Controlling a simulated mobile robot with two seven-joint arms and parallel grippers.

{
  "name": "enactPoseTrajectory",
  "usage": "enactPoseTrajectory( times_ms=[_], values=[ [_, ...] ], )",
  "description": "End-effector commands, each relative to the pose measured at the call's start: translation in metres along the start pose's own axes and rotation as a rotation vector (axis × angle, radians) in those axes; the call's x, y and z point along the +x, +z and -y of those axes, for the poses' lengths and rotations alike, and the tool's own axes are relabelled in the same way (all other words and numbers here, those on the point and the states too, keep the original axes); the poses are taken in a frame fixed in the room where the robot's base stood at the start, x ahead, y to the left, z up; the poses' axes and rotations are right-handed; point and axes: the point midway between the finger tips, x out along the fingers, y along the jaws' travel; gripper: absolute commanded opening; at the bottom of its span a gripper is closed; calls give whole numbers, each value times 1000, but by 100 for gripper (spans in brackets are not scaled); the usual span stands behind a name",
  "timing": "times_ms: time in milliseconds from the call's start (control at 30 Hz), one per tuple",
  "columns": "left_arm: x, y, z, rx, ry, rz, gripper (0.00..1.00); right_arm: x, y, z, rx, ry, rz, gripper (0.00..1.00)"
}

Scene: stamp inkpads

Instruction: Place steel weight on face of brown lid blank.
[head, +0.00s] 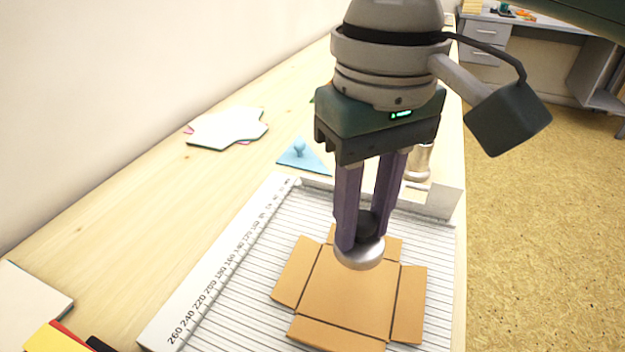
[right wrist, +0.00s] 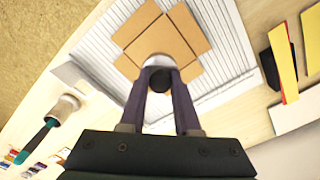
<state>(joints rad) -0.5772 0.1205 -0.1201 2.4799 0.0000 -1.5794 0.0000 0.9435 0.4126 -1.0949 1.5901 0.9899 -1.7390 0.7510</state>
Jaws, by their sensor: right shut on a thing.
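The brown lid blank (head: 352,296) lies flat on the ruled white board, a cross shape with creased flaps. It also shows in the right wrist view (right wrist: 163,40). My right gripper (head: 359,232) points down over the blank's far part and is shut on the dark knob of the steel weight (head: 360,256). The weight's shiny round base also shows in the right wrist view (right wrist: 158,61). It covers part of the blank's far side; I cannot tell whether it touches the blank. My left gripper is not in view.
The ruled board (head: 235,262) has a raised scale along its left edge. Beyond it lie a blue triangle with a knob (head: 302,156), stacked paper shapes (head: 228,128) and a metal cylinder (head: 419,162). Yellow, red and black items (head: 55,338) lie at near left. The table's edge is at right.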

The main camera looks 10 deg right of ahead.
Motion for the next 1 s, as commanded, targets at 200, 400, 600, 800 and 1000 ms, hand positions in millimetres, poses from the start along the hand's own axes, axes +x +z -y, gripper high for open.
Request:
enactPoseTrajectory(
  times_ms=[200,400,600,800,1000],
  values=[
    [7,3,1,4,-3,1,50,22,0,0,0,0,-1,0],
    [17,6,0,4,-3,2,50,50,1,0,1,1,2,0],
    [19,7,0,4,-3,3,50,62,0,0,-1,0,-2,0],
    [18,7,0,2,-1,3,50,62,0,0,-1,0,-2,0],
    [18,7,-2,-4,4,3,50,64,0,0,-1,0,-1,46]
  ],
)
